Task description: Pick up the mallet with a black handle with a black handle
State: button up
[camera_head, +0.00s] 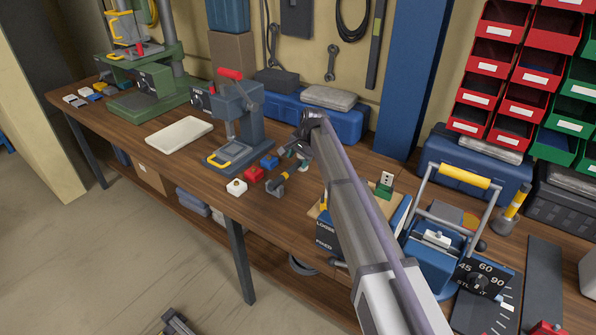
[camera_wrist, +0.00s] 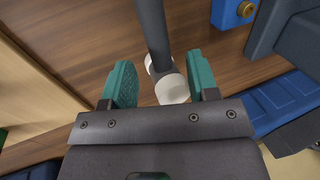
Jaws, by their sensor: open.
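In the wrist view, a mallet has a dark, nearly black handle (camera_wrist: 153,35) and a head with pale round faces (camera_wrist: 173,89). My gripper (camera_wrist: 162,80) is open, with one teal finger on each side of the mallet. The head and the lower handle lie between the fingers; I see a gap on both sides, and nothing is clamped. In the head view, my gripper (camera_head: 299,159) is low over the workbench, right of the grey press. There the mallet is mostly hidden by my arm and gripper, and I cannot make it out clearly.
A blue toolbox (camera_head: 290,110) is behind. A wooden board with a green block (camera_head: 385,186) is right.

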aim_at(297, 164)
jog(key=b+x, duration=0.2)
jog(key=x, duration=0.2)
jog(key=shift+d+f, duration=0.1)
jog(key=shift+r, duration=0.3)
jog(key=shift+c, duration=0.4)
grip_shut()
